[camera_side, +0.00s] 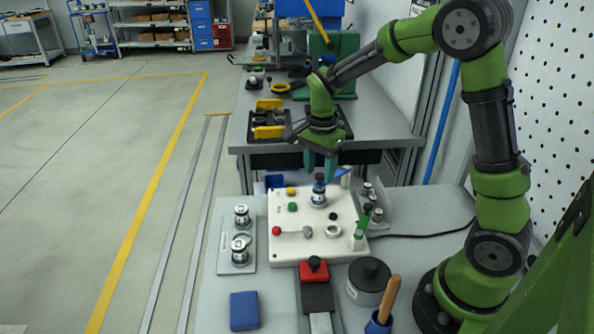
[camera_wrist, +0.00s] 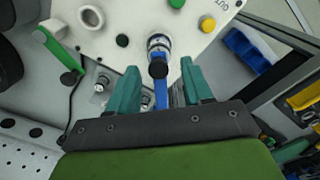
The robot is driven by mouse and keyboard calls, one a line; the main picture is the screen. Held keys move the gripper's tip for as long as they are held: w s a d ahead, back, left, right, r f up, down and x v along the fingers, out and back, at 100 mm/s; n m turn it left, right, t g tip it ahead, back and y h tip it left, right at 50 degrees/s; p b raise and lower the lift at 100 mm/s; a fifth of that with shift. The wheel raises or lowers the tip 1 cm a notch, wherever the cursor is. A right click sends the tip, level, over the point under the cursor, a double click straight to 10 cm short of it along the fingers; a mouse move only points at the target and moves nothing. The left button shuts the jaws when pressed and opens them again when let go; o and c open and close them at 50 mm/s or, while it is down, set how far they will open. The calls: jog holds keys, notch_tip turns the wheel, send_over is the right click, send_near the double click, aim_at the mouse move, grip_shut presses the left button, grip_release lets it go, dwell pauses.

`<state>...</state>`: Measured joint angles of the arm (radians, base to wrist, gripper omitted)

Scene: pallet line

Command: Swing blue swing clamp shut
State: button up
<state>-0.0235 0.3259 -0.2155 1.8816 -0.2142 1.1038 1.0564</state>
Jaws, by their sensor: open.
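The blue swing clamp (camera_wrist: 162,94) shows in the wrist view as a blue arm with a black tip. Its tip overlaps the near edge of a round metal part (camera_wrist: 158,42) on the white fixture board (camera_side: 285,244); I cannot tell whether they touch. In the side view, blue shows around the metal part (camera_side: 319,195), and a little more beside the white post (camera_side: 345,180) at the board's back right corner. My gripper (camera_side: 320,170) is open above the board. In the wrist view its green fingers (camera_wrist: 160,80) stand on either side of the blue arm, with gaps. The clamp's base is hidden.
A plate with metal parts (camera_side: 238,263) lies left.

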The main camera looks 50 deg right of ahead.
notch_tip(320, 180, up, 17)
jog(key=shift+f, duration=0.15)
dwell(0.4)
jog(key=s+a+f+n+t+y, duration=0.2)
jog(key=s+a+n+t, duration=0.5)
jog(key=s+n, duration=0.7)
jog(key=shift+s+a+f, duration=0.5)
jog(key=shift+a+f, duration=0.15)
jog(key=shift+a, duration=0.6)
jog(key=shift+c, duration=0.3)
